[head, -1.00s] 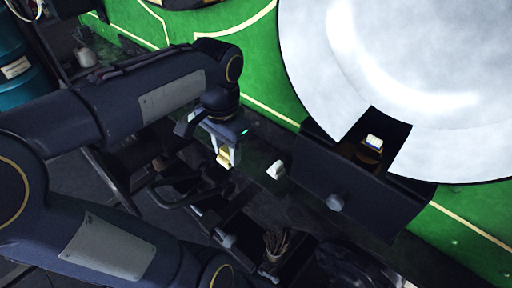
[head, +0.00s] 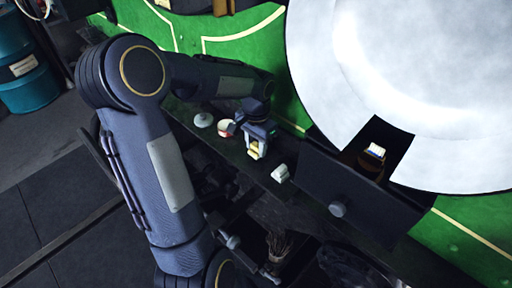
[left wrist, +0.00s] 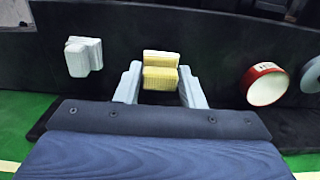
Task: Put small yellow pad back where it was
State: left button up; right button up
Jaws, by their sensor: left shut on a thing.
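The small yellow pad (head: 253,149) is a pale yellow, stepped block. In the left wrist view the pad (left wrist: 160,78) sits between the two pale fingers of my left gripper (left wrist: 160,90). In the head view my left gripper (head: 255,148) is shut on the pad, over the dark shelf (head: 232,157). I cannot tell whether the pad touches the shelf. The pad lies between a white block (head: 280,173) on its right and a red-and-white roll (head: 226,128) on its left. My right gripper is not in view.
An open dark drawer (head: 355,208) with a round knob juts out on the right and holds a small white-topped item (head: 376,150). A grey disc (head: 203,120) lies left of the roll.

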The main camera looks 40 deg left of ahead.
pick_arm(q)
jog(key=shift+f, duration=0.9)
jog(key=shift+f, duration=0.1)
jog(key=shift+f, duration=0.2)
jog(key=o, duration=1)
jog(key=shift+r, duration=0.1)
jog(key=shift+c, duration=0.2)
jog(key=shift+r, duration=0.1)
